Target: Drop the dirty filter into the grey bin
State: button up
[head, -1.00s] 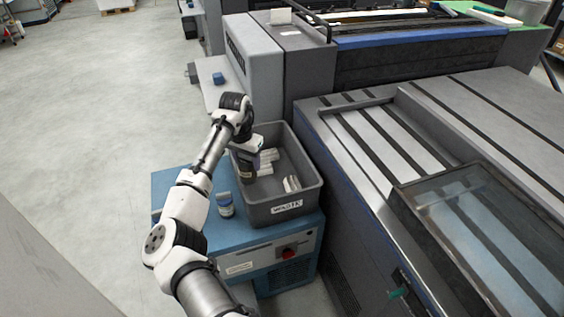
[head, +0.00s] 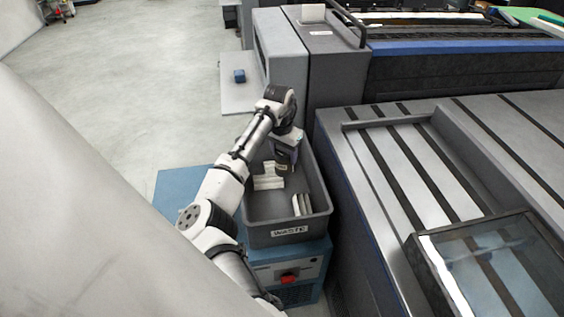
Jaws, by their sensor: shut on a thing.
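The grey bin (head: 318,190) stands on a blue cabinet (head: 178,188) and bears a white label reading "WASTE". My gripper (head: 285,168) points down inside the bin's outline, toward its far part. It is shut on a small, dark brownish thing, probably the dirty filter (head: 284,168), of which only a little shows below the gripper. I cannot tell how high it is above the bin floor. White pieces (head: 268,182) lie in the bin left of centre, and more white pieces (head: 302,204) lie near its front right.
A large grey machine (head: 390,180) stands close along the bin's right side, with a glass-topped frame (head: 490,262) on it. A red knob (head: 289,278) sits on the cabinet front. A small blue object (head: 239,76) lies on a grey ledge. Open floor lies left.

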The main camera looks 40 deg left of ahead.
notch_tip(320, 180, down, 4)
jog(key=b, duration=0.2)
jog(key=shift+f+b, duration=0.1)
jog(key=shift+b, duration=0.25)
jog(key=o, duration=1.1)
jog(key=r, duration=0.4)
jog(key=s+r+b, duration=0.1)
jog(key=r, duration=0.4)
jog(key=r+b, duration=0.1)
jog(key=r, duration=0.4)
jog(key=shift+s+d, duration=0.1)
jog(key=shift+s, duration=0.2)
jog(key=shift+f, duration=0.1)
